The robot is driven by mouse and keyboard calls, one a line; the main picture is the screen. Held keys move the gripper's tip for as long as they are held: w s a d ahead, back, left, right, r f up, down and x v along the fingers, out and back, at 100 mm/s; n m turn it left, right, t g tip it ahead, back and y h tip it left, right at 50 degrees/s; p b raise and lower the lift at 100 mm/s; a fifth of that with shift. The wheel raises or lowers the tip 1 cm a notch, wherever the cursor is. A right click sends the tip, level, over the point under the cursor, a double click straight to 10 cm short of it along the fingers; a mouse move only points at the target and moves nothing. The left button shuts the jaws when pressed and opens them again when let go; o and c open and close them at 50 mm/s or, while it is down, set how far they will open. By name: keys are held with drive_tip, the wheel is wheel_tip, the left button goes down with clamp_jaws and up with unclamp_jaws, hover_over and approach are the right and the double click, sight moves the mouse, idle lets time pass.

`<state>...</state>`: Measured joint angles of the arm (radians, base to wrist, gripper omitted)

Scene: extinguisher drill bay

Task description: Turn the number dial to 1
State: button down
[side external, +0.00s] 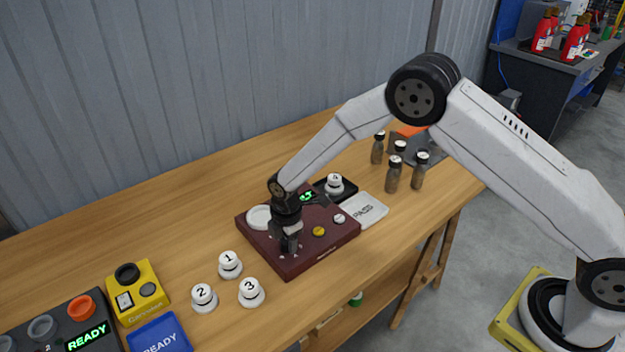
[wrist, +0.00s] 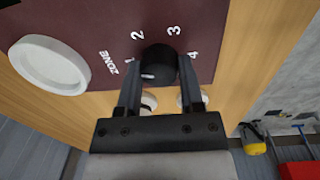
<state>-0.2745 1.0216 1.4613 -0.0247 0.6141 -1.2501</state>
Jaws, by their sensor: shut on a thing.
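The number dial (wrist: 158,62) is a black round knob on a dark red panel (wrist: 95,22), with white numerals 1, 2, 3 and 4 around it and the word ZONE beside it. A small white mark shows on the knob's lower-left part in the wrist view; I cannot tell which numeral it points to. My gripper (wrist: 158,72) is shut on the dial, one finger on each side. In the side view my gripper (side external: 290,244) points down at the front left of the dark red box (side external: 322,257) and hides the dial.
A white round disc (side external: 259,217) and yellow button (side external: 319,231) are on the box. White numbered knobs (side external: 229,265) stand to its left, near a yellow device (side external: 138,291). Several dark bottles (side external: 394,175) and a white card (side external: 366,210) are to the right. The table's back left is clear.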

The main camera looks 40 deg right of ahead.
drive_tip(key=shift+n, duration=1.3)
drive_tip(key=shift+c, duration=1.2)
unclamp_jaws()
drive_tip(key=shift+r, duration=0.1)
drive_tip(key=shift+s+r, duration=0.15)
drive_tip(key=shift+r, duration=3.7)
